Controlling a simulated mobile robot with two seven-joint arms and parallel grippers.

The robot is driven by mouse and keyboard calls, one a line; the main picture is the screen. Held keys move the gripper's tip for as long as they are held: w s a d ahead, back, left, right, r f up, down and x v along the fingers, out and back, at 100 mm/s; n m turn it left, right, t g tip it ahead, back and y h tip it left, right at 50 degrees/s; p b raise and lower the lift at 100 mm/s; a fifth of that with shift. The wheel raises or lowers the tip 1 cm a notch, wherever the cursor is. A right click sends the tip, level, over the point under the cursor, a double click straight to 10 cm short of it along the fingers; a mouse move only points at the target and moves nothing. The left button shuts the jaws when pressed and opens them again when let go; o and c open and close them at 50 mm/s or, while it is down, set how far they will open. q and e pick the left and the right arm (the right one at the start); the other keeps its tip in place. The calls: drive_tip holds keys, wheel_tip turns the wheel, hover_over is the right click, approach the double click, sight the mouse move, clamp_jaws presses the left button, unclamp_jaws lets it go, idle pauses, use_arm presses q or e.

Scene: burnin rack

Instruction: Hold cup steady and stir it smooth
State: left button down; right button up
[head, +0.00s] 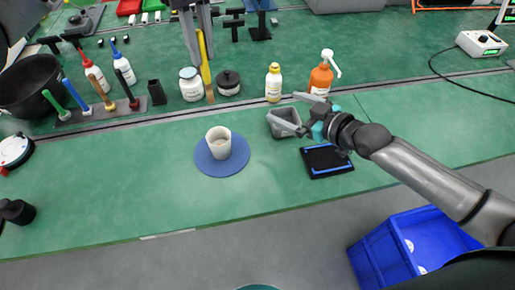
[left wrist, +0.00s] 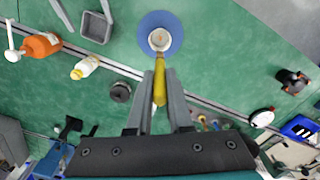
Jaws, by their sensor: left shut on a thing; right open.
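A pale cup (head: 218,143) stands upright on a round blue mat (head: 233,166); in the left wrist view the cup (left wrist: 160,40) shows light contents with a small orange spot. My left gripper (head: 198,57) reaches in from the back of the bench, shut on a yellow-handled stirring tool (head: 205,72) with a brownish tip. My right gripper (head: 298,112) is open and empty, right of the cup, over a small grey tray (head: 284,131), which partly blends with a finger.
A white jar (head: 191,85), a dark lidded pot (head: 228,83), a yellow-capped bottle (head: 273,83) and an orange bottle (head: 321,78) line the back. A black pad (head: 327,161) lies right. A tool holder (head: 98,111) stands left. The green bench is clear in front of the cup.

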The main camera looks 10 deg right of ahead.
drive_tip(key=s+a+r+y, duration=0.1)
drive_tip(key=s+a+y, duration=0.1)
drive_tip(key=a, duration=0.3)
drive_tip(key=n+g, duration=0.1)
drive_tip(key=g, duration=0.1)
approach(227, 143)
drive_tip(key=shift+w+d+f+y, duration=0.1)
drive_tip(key=shift+w+f+y, duration=0.35)
drive_tip(key=shift+w, duration=0.4)
drive_tip(key=shift+a+f, duration=0.2)
drive_tip(key=x, duration=1.1)
drive_tip(key=shift+w+a+f, duration=0.15)
drive_tip(key=shift+a+f, duration=0.05)
drive_tip(key=shift+c, duration=0.2)
drive_tip(key=c, duration=1.3)
use_arm(q)
drive_tip(key=shift+f, duration=0.1)
